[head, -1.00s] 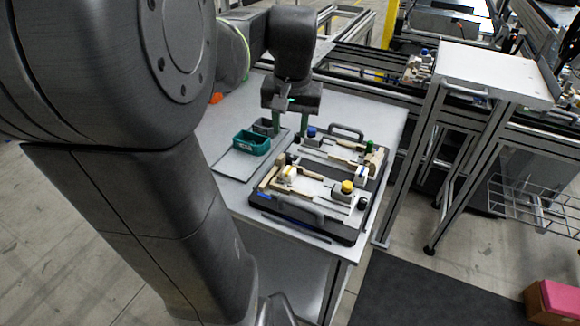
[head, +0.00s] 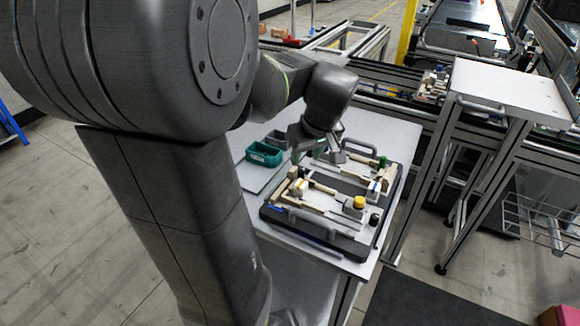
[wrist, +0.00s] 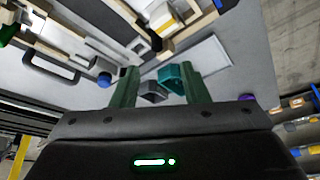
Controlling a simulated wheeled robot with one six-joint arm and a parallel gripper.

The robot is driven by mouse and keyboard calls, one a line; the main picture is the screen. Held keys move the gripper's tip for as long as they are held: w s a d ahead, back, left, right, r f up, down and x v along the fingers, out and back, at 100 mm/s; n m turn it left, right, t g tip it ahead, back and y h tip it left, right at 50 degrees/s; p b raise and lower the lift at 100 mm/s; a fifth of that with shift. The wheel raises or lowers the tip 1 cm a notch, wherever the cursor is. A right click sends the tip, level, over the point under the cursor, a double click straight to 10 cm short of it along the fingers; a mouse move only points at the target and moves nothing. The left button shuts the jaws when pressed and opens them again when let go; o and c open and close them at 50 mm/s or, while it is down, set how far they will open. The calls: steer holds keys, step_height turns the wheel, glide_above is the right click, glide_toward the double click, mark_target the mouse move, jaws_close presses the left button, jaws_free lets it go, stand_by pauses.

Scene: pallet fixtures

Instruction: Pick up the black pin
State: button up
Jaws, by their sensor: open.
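A round black knob, which looks like the black pin (head: 374,219), stands at the front right corner of the near pallet fixture (head: 322,238) in the head view. It is beside a yellow-topped block (head: 360,202). My gripper (head: 320,158) is open and empty above the far part of the fixtures, up and left of that knob. In the wrist view its two green fingers (wrist: 161,80) are spread apart with nothing held between them. I cannot make out the black pin for certain in the wrist view.
A teal bin (head: 264,153) and a grey bin (head: 276,139) stand left of the fixtures; the teal bin also shows in the wrist view (wrist: 172,77). A blue knob (wrist: 104,79) is near the left finger. A green knob (head: 383,160) stands at the far right.

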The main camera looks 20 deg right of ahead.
mark_target(301, 171)
steer(key=shift+d+x, duration=0.2)
steer(key=shift+x, duration=3.25)
steer(key=shift+c, duration=0.2)
jaws_close()
